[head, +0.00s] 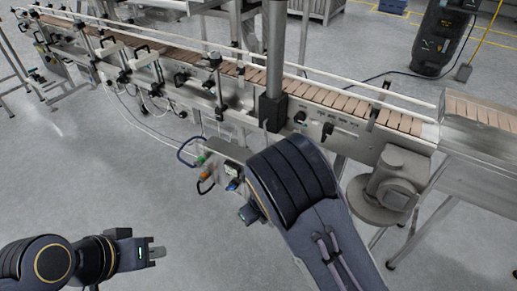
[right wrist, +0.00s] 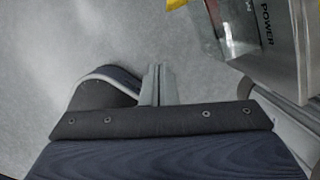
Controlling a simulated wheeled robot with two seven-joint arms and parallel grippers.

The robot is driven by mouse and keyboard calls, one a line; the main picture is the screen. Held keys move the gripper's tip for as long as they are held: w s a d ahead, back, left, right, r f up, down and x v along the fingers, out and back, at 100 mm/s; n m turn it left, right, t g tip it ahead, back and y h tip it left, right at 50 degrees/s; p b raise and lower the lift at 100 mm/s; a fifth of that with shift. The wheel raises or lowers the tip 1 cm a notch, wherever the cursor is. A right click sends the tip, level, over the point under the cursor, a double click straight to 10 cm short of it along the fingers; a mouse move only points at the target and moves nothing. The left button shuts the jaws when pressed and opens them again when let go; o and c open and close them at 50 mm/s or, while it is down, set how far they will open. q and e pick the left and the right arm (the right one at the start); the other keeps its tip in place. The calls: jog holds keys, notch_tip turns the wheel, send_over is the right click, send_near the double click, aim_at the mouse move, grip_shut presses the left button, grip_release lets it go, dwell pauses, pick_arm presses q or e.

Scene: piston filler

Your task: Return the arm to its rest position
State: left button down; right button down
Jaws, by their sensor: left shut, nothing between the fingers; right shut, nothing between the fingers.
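My left gripper (head: 157,252) is at the lower left of the head view, over bare floor. Its fingers are together with nothing between them. My right arm reaches in from the lower right of the head view, and its bent dark link covers the area in front of the conveyor. Its fingertips are hidden there. In the right wrist view my right gripper (right wrist: 157,84) shows grey fingers held together and empty, above grey floor. It is apart from the metal box marked POWER (right wrist: 262,40).
A conveyor (head: 325,98) with tan slats crosses the head view. A control panel (head: 228,172) with coloured knobs juts from its front, close to my right arm. A motor unit (head: 392,182) hangs at the right. The floor (head: 90,165) at the left is clear.

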jog(key=s+d+r+n+y+p, duration=0.2)
jog(key=s+d+r+n, duration=0.15)
jog(key=r, duration=0.45)
jog(key=s+d+r+n+y+p, duration=0.1)
jog(key=s+d+r+n, duration=0.1)
jog(key=d+r+n, duration=0.45)
jog(key=s+d+r+n+y+p, duration=0.2)
jog(key=r, duration=0.8)
jog(key=s+d+r+n+t+h+p, duration=0.1)
jog(key=s+d+r+n+p, duration=0.1)
jog(key=s+d+r+n, duration=0.2)
jog(key=s+d+r+n+t+h+p, duration=0.2)
jog(key=s+d+r+n, duration=0.3)
jog(key=s+n, duration=0.5)
jog(key=shift+s+d, duration=0.7)
jog(key=shift+d, duration=0.45)
